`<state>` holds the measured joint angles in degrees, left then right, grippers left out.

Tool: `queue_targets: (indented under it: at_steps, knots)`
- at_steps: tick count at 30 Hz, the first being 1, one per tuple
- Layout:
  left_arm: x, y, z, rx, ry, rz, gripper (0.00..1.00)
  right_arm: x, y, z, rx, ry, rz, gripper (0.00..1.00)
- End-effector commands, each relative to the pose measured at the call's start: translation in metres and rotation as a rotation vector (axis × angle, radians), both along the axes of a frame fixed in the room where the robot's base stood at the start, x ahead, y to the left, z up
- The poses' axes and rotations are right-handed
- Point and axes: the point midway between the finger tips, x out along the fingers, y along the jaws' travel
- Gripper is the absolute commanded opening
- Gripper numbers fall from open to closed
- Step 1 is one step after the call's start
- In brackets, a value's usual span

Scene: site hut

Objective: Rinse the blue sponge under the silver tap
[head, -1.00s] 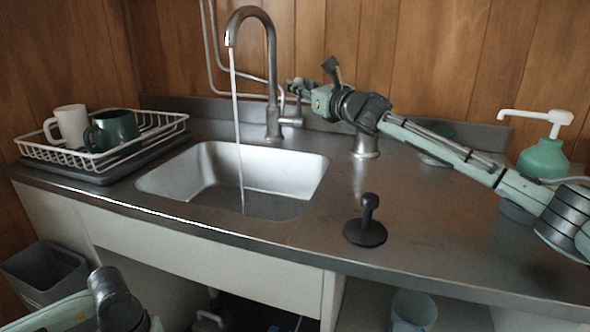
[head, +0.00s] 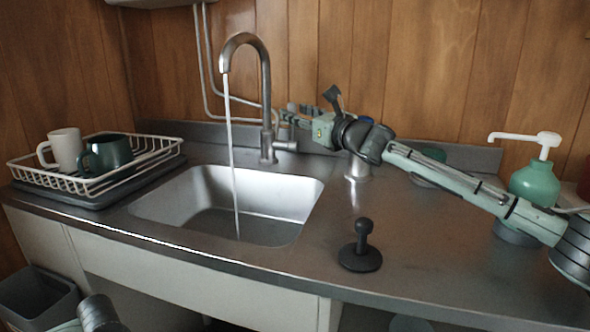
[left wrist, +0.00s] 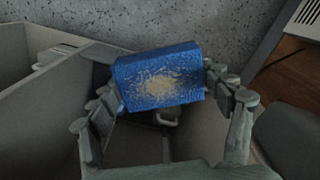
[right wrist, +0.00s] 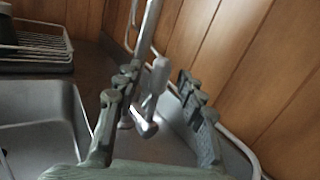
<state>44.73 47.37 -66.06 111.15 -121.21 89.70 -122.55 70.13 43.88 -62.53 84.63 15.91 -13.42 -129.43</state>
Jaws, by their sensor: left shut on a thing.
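The silver tap (head: 265,100) stands behind the sink, and a stream of water (head: 231,160) runs from its spout into the basin (head: 270,190). My right gripper (head: 292,114) is beside the tap's handle. In the right wrist view its fingers (right wrist: 153,92) are apart, with the tap lever (right wrist: 158,76) showing between them; I cannot tell if they touch it. The blue sponge (left wrist: 185,66), with a pale patch on its face, is in the left wrist view. My left gripper (left wrist: 160,90) is shut on it, below the head view's frame.
A white dish rack (head: 155,150) with a white mug (head: 66,150) and a dark green mug (head: 110,153) stands left of the sink. A black plunger-like stopper (head: 361,255) is right of it. A green soap pump (head: 535,183) stands far right. A grey bin (head: 40,300) is lower left.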

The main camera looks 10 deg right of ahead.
Motion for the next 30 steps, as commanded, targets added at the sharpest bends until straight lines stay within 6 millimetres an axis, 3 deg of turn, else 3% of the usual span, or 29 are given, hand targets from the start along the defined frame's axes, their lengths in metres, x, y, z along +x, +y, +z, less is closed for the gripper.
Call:
queue_targets:
  at_steps: [6,12,18,30]
  knots:
    - [0.0,0.0,0.0,0.0,0.0,0.0,0.59,-0.045,-0.021,-0.005,-0.002,0.001,0.0,0.4]
    - [0.0,0.0,0.0,0.0,0.0,0.0,0.59,-0.074,-0.034,-0.007,-0.001,0.002,-0.001,0.4]
    - [0.0,0.0,0.0,0.0,0.0,0.0,0.59,-0.085,-0.038,-0.008,0.001,0.002,0.0,0.4]
    - [0.0,0.0,0.0,0.0,0.0,0.0,0.59,-0.085,-0.038,-0.007,0.002,0.001,0.0,0.4]
